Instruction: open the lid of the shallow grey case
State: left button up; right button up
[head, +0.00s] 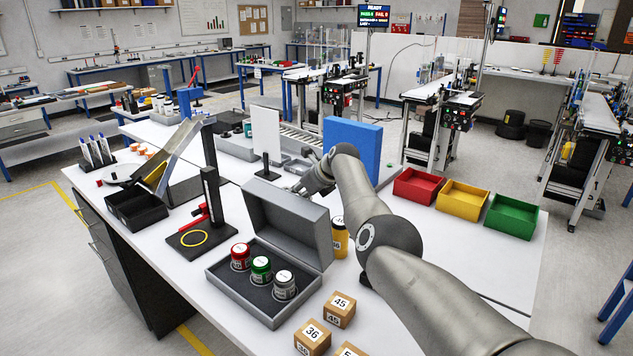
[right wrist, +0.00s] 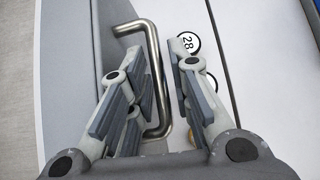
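The shallow grey case (head: 229,300) stands on the white table, with its lid (head: 285,223) raised roughly upright at the back. Several jars stand inside on a dark lining: a red-capped one (head: 240,256), a green-capped one (head: 261,268) and a grey-white one (head: 284,284). My right gripper (head: 312,184) is behind the lid's top edge, its fingers partly hidden by its own arm. In the right wrist view, the right gripper (right wrist: 160,95) is open, with a bent metal handle (right wrist: 158,80) between its fingers, apparently not clamped. My left gripper is not in view.
A yellow container (head: 340,240) stands right beside the lid. Several numbered boxes (head: 339,309) sit at the front. A blue panel (head: 352,145) and red, yellow and green bins (head: 463,200) stand behind. A black stand (head: 208,200) is left of the case.

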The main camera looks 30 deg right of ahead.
jog(key=v, duration=1.1)
dwell(0.4)
jog(key=shift+s, duration=0.2)
dwell(0.3)
